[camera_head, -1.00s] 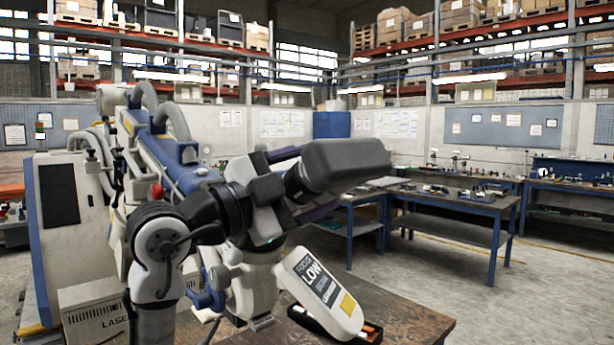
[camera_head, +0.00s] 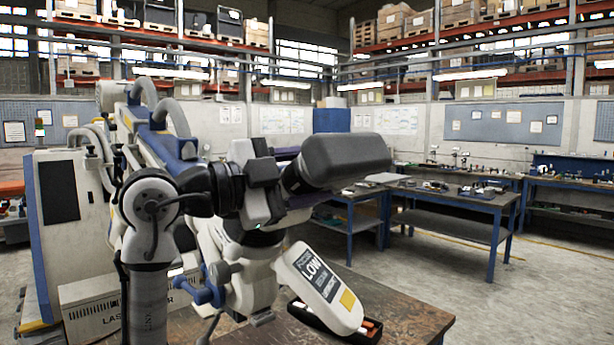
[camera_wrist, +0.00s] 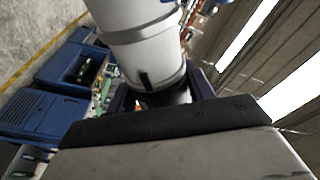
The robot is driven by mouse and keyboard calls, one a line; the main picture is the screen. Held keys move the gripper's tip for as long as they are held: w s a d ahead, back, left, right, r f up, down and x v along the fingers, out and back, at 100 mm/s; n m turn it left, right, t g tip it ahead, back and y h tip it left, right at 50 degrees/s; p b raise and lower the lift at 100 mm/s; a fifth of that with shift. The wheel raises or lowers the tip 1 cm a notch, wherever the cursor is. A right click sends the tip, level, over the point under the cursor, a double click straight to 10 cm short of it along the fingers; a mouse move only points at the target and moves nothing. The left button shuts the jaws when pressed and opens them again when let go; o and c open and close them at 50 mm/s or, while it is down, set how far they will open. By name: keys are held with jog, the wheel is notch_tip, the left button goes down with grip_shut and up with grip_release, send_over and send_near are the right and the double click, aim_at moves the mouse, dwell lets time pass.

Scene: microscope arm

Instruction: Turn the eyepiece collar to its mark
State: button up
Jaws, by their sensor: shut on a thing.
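My gripper (camera_wrist: 162,98) is shut on the dark eyepiece collar (camera_wrist: 168,97), with one dark purple finger on each side of it. In the wrist view a white tube (camera_wrist: 140,40) rises just beyond the collar. A short black line (camera_wrist: 144,80) is on the tube's end near the collar. The hand body covers the bottom of that view and hides the near side of the collar. No mark on the collar itself can be made out. In the head view my wrist and fingers crowd the grip, and the collar's angle cannot be told.
A dark grey rounded housing (camera_head: 345,160) is close to my fingers. The blue and white microscope arm (camera_head: 160,145) stands behind. Blue workbenches (camera_head: 455,200) are farther right, with open floor between.

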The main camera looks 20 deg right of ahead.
jog(key=m+g+y, duration=0.1)
jog(key=g+y, duration=0.3)
jog(key=shift+m, duration=0.4)
jog(key=shift+y, duration=0.3)
jog(key=o, duration=0.9)
jog(key=shift+o, duration=0.2)
jog(key=b+v, duration=0.2)
jog(key=v, duration=1.1)
jog(key=shift+w+a, duration=0.15)
jog(key=shift+a, duration=0.25)
